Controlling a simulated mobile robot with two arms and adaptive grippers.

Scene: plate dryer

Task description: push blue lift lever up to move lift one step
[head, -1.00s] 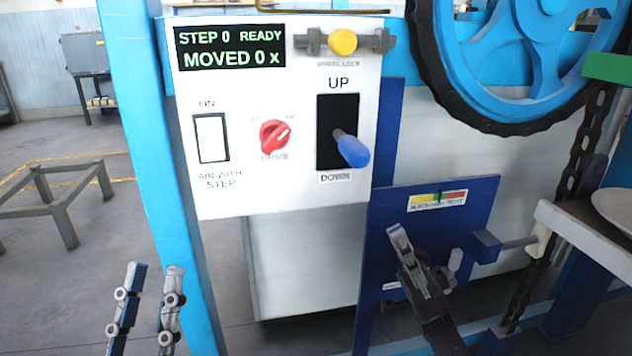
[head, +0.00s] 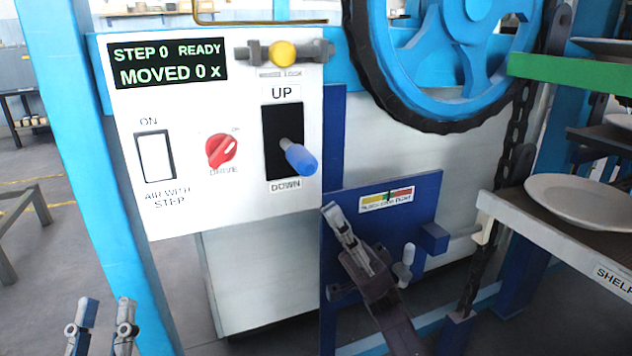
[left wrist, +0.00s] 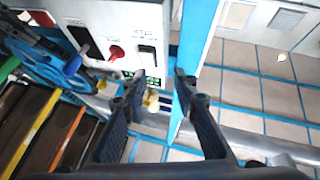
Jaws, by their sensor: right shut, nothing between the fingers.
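The blue lift lever (head: 299,157) sticks out of a black slot between UP and DOWN labels on the white control panel (head: 215,205). Its knob sits in the slot's lower half, pointing right and down. The lever also shows in the left wrist view (left wrist: 72,66). The display (head: 170,63) reads STEP 0 READY, MOVED 0 x. My right gripper (head: 333,210) is shut and empty, below the lever and in front of the dark blue plate. My left gripper (head: 103,305) is open and empty at lower left, below the panel; its spread fingers show in the left wrist view (left wrist: 156,85).
A red drive knob (head: 222,151), a white switch (head: 155,157) and a yellow-knobbed wheel lock (head: 284,55) share the panel. A blue wheel with chain (head: 440,60) is at upper right. A shelf with a white plate (head: 580,198) stands at right.

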